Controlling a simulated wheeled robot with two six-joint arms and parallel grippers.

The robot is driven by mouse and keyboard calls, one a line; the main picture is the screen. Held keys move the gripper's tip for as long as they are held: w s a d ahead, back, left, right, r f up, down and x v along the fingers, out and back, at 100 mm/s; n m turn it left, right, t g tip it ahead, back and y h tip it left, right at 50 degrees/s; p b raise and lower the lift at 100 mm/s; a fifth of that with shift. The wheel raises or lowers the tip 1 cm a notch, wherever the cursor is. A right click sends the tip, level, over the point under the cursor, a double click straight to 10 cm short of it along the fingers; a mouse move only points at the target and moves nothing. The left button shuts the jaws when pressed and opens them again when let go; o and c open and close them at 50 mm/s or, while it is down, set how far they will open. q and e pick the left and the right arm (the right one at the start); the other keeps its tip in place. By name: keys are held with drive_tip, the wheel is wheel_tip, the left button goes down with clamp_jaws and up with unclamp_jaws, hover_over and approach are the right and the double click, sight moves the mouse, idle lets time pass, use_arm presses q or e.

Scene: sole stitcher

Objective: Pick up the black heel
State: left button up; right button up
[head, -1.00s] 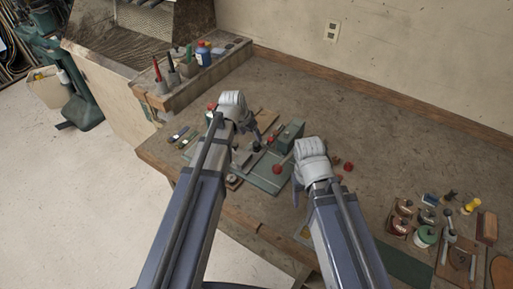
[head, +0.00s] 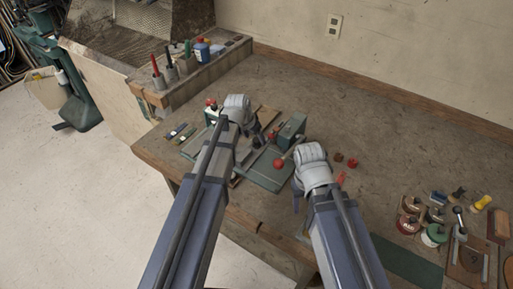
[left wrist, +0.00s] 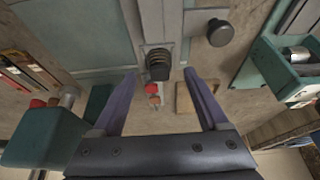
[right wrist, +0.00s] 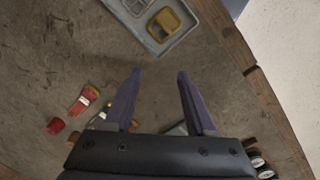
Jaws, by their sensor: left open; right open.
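A small black ribbed piece (left wrist: 158,66), which looks like the black heel, sits at the end of a grey metal strip in the left wrist view. My left gripper (left wrist: 160,75) is open, and the black piece appears between its fingertips. I cannot tell whether the fingers are down around it or still above it. In the head view my left gripper (head: 262,136) is over the green machine base, and its arm hides the piece. My right gripper (right wrist: 160,75) is open and empty over the bench, beside the machine's right side in the head view.
A round dark knob (left wrist: 221,33) stands close right of the black piece in the left wrist view. A green block (head: 291,130) and a red ball (head: 279,163) are near the left gripper. Tins and tools lie at the right. The bench's back middle (head: 370,130) is clear.

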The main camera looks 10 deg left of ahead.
use_arm(q)
drive_tip(key=b+x, duration=0.1)
drive_tip(key=x, duration=0.1)
drive_tip(key=shift+f, duration=0.3)
drive_tip(key=shift+r, duration=0.1)
clamp_jaws()
